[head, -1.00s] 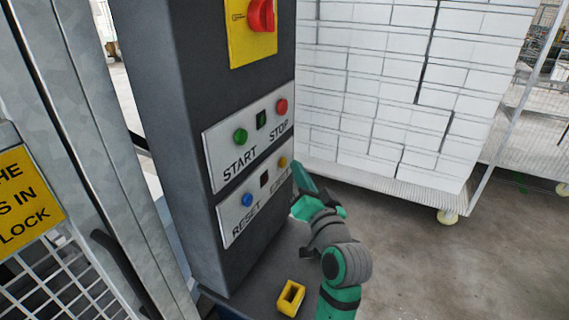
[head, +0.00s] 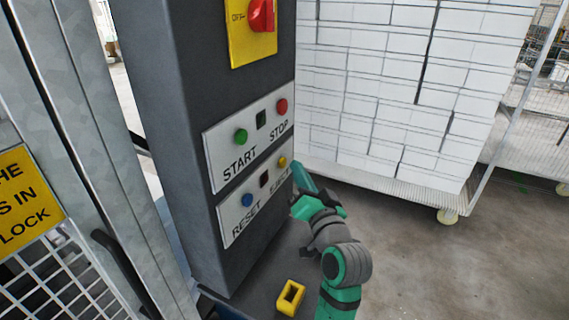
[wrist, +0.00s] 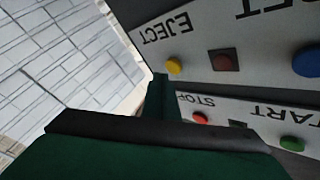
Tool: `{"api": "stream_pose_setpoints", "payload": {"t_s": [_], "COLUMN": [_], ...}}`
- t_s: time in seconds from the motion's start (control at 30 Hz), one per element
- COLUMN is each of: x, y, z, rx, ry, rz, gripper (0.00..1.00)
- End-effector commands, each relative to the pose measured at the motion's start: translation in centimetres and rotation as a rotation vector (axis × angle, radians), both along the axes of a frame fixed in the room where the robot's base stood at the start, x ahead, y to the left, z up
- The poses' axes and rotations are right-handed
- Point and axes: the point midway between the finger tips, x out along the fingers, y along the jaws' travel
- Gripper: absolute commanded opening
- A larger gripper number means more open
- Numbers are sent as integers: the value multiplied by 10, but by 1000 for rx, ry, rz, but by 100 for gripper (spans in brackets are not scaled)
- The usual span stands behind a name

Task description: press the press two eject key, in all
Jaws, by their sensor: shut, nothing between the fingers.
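The yellow eject key (head: 283,161) is a round button above the EJECT label, at the right end of the lower white plate (head: 232,228) on a dark grey pillar. In the wrist view, which shows the panel upside down, the yellow key (wrist: 174,66) is just beyond the fingertips. My gripper (head: 297,170) is shut and empty, just right of the EJECT label. In the wrist view my gripper (wrist: 160,82) points at the panel near the key; I cannot tell whether it touches. No press number is readable.
The lower plate also has a blue RESET button (head: 247,200). The upper plate has a green START button (head: 241,136) and a red STOP button (head: 282,105). A red rotary switch (head: 262,14) sits above. A loaded cage trolley (head: 400,181) stands right; a yellow block (head: 290,297) lies below.

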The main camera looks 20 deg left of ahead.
Motion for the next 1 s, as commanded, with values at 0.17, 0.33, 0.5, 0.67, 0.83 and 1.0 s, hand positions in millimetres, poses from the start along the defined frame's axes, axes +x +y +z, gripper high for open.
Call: {"api": "stream_pose_setpoints", "payload": {"t_s": [0.17, 0.33, 0.5, 0.67, 0.83, 1.0], "x": [0, 0, 0, 0, 0, 0], "y": [0, 0, 0, 4, 9, 9], "z": [0, 0, 0, 0, 0, 0], "rx": [0, 0, 0, 0, -1, 0], "ry": [0, 0, 0, 0, 1, 0], "rz": [0, 0, 0, 0, 1, 0], "gripper": [0, 0, 0, 0, 0, 0]}}
